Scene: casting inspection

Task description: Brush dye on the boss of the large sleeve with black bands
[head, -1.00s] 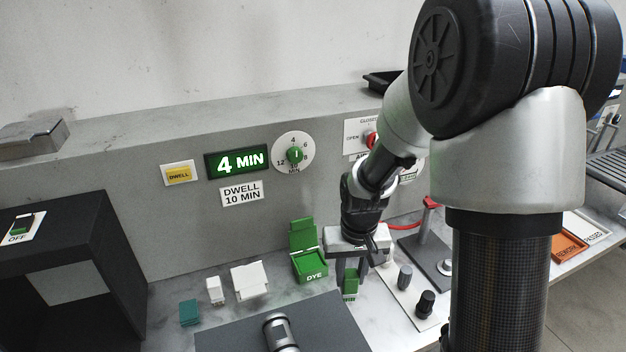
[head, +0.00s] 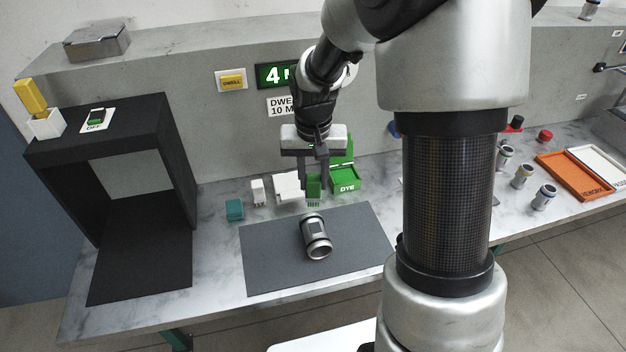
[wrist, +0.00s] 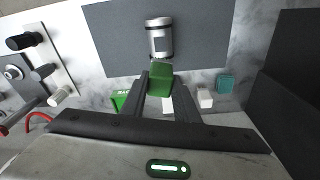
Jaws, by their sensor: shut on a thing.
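A silver sleeve with black bands (head: 317,248) lies on its side on the dark grey mat (head: 270,265). It also shows in the wrist view (wrist: 159,38), with a pale patch on its upper side. My gripper (head: 314,180) is shut on a green brush (head: 314,187), which hangs with its bristles down near the mat's back edge, behind the sleeve and apart from it. In the wrist view the brush (wrist: 160,78) sits between the two fingers. The green dye box (head: 346,181) stands just right of my gripper, its lid raised.
A white block (head: 287,187), a small white item (head: 258,192) and a teal block (head: 234,210) stand behind the mat. A black booth (head: 180,150) is at left. More sleeves (head: 522,176) and an orange rework tray (head: 572,175) are at right.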

